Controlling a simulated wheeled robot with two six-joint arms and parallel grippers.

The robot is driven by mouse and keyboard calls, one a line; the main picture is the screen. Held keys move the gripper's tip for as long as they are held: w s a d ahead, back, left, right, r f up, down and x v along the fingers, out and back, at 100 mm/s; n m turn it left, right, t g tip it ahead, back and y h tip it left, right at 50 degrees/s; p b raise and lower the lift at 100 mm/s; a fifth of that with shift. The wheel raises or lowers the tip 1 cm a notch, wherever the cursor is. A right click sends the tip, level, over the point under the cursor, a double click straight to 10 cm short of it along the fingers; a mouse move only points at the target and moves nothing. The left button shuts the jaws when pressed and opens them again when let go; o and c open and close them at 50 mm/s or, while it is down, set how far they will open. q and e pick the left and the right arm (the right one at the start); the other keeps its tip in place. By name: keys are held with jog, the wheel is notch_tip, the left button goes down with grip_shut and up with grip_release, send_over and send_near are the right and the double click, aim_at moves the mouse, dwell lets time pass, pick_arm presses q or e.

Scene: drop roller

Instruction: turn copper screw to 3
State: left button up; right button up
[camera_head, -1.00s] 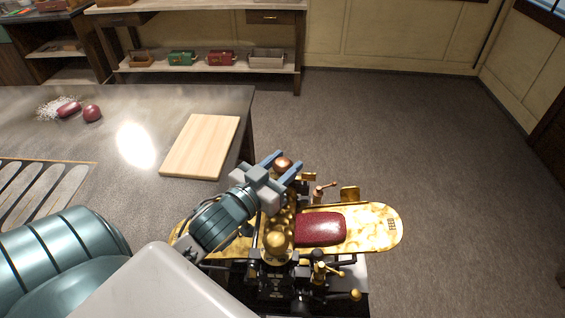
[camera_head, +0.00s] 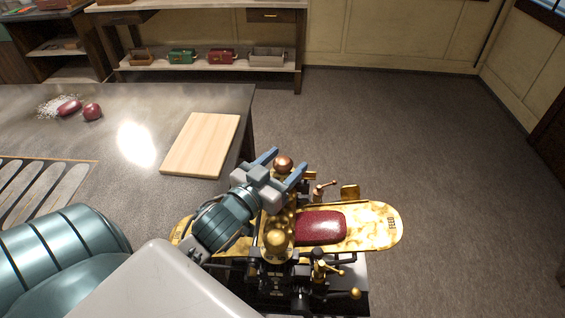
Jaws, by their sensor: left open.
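The copper screw (camera_head: 283,164) shows as a round copper knob on top of the brass drop roller machine (camera_head: 370,229). My left gripper (camera_head: 284,166) is open, with one blue finger on each side of the copper knob; I cannot tell whether they touch it. The number marks of the screw are not readable. A dark red slab (camera_head: 321,227) lies on the machine's brass feed plate, right of the rollers. My right gripper is not in view.
A wooden board (camera_head: 201,146) lies on the grey table (camera_head: 180,103) left of the machine. Two red lumps (camera_head: 92,111) sit farther left. A shelf with small boxes (camera_head: 221,56) stands against the back wall. The floor on the right is clear.

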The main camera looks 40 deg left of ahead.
aim_at(277, 170)
pick_arm(q)
jog(key=shift+s+r+p, duration=0.1)
jog(key=shift+s+p, duration=0.4)
jog(key=shift+p, duration=0.05)
jog(key=s+p, duration=0.4)
jog(key=s, duration=0.3)
jog(key=shift+a, duration=0.15)
jog(key=shift+s+p, duration=0.35)
jog(key=shift+s, duration=1.05)
